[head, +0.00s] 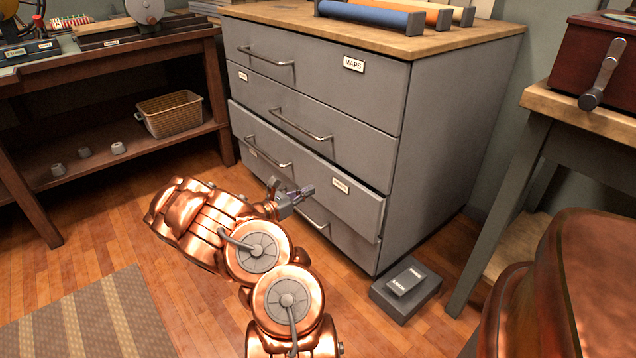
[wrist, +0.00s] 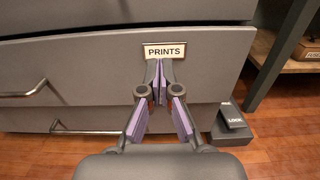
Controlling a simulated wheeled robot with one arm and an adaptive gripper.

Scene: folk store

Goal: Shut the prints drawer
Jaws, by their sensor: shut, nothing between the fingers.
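The prints drawer (head: 310,180) is the third from the top in the grey cabinet. Its front stands a little out from the drawers above and below it. Its PRINTS label (wrist: 164,51) reads clearly in the wrist view. My gripper (head: 308,190) is shut and empty, low in front of this drawer, just left of the label. In the wrist view my gripper (wrist: 160,68) points at the drawer front (wrist: 85,65), its tips just under the label. I cannot tell whether the tips touch the front. The drawer's handle (head: 266,151) is left of my gripper.
The cabinet's other drawers, such as the MAPS drawer (head: 310,75), look shut. A grey LOCK box (head: 405,290) is on the floor by the cabinet's right front corner. A wooden bench (head: 190,135) stands left, a side table (head: 580,110) right.

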